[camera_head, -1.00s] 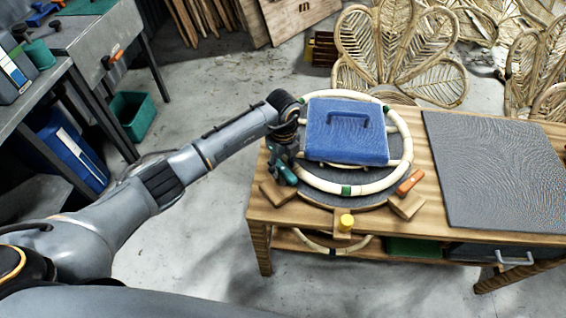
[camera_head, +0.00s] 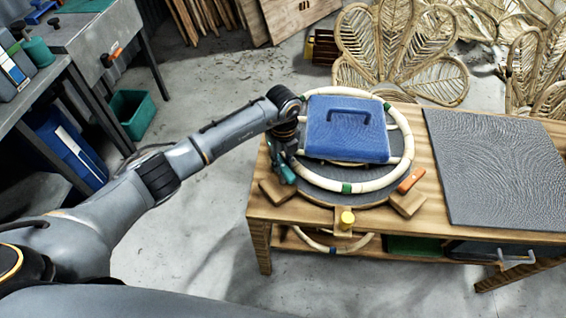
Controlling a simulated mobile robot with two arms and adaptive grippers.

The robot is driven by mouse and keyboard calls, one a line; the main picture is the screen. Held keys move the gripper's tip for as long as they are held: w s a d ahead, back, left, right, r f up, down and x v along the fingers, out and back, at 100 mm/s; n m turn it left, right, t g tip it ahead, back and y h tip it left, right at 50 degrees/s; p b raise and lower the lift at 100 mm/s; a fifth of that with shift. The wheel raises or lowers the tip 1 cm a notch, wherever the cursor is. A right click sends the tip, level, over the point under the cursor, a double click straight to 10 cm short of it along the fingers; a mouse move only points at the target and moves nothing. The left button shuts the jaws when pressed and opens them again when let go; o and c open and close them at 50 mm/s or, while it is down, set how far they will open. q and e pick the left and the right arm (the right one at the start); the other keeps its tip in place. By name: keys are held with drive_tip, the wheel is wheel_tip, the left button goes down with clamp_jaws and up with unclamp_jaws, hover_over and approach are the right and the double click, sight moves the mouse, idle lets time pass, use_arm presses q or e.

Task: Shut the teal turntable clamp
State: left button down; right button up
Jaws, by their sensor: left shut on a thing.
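The teal clamp (camera_head: 285,174) sits at the left edge of the round dark turntable (camera_head: 335,198), beside the rattan ring. My left gripper (camera_head: 284,160) is at the clamp, shut on it, with the arm reaching in from the left. The gripper and wrist partly cover the clamp, so I cannot tell whether its jaw is closed on the ring. The pale rattan ring (camera_head: 375,184) with green bands lies on the turntable. A blue block with a handle (camera_head: 347,140) rests inside the ring. My right gripper is out of view.
An orange clamp (camera_head: 411,181) is at the turntable's right edge and a yellow knob (camera_head: 347,219) at its front. A grey textured mat (camera_head: 495,170) covers the right of the wooden table (camera_head: 292,215). Rattan chair backs (camera_head: 400,55) stand behind. Open floor lies left of the table.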

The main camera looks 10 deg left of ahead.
use_arm(q)
drive_tip(key=m+b, duration=0.3)
drive_tip(key=m, duration=0.1)
drive_tip(key=shift+w+f, duration=0.1)
drive_tip(key=shift+f, duration=0.1)
drive_tip(key=m+b, duration=0.3)
drive_tip(key=m, duration=0.1)
drive_tip(key=m+b, duration=0.5)
drive_tip(key=shift+r+m+b, duration=0.2)
drive_tip(key=shift+m+b, duration=1.25)
drive_tip(key=shift+m, duration=0.35)
drive_tip(key=c, duration=1.1)
unclamp_jaws()
